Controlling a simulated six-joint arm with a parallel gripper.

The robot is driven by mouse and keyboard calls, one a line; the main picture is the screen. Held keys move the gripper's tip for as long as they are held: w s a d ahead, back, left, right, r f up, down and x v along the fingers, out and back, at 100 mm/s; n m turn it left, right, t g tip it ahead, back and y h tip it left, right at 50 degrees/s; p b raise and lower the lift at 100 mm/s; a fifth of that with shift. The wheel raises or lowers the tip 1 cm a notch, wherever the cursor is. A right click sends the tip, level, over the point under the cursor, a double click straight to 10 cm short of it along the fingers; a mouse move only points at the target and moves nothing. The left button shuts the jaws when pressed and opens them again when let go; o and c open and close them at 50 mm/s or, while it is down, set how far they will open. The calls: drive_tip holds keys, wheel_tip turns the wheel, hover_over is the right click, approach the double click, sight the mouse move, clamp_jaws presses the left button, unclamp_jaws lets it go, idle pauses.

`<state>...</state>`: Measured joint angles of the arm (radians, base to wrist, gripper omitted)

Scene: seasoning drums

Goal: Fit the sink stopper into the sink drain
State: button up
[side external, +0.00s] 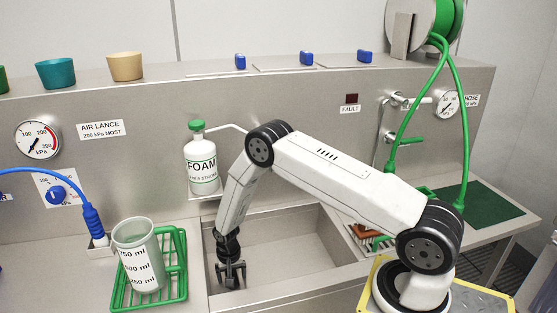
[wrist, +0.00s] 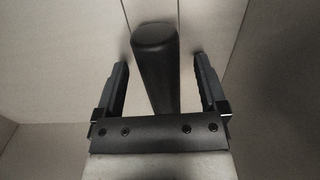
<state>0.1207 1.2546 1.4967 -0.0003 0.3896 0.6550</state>
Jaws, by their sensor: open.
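My gripper (side external: 231,275) is low inside the left part of the steel sink (side external: 290,250), pointing down. In the wrist view my gripper (wrist: 163,75) is open, with one finger on each side of a dark round-ended post (wrist: 155,60). Clear gaps show between the post and both fingers. The post looks like the upright of the sink stopper; its lower end is hidden behind the gripper's crossbar. In the side view I cannot tell the post from the dark gripper. The sink drain is not visible in either view.
A green rack (side external: 178,270) holding a measuring beaker (side external: 138,255) stands left of the sink. A foam bottle (side external: 201,160) sits on a ledge behind it. Green hoses (side external: 467,130) hang at right. The sink's floor right of my gripper looks clear.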

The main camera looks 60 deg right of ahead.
clamp_jaws()
drive_tip(key=shift+r, duration=0.2)
idle(0.3)
drive_tip(key=shift+r, duration=4.85)
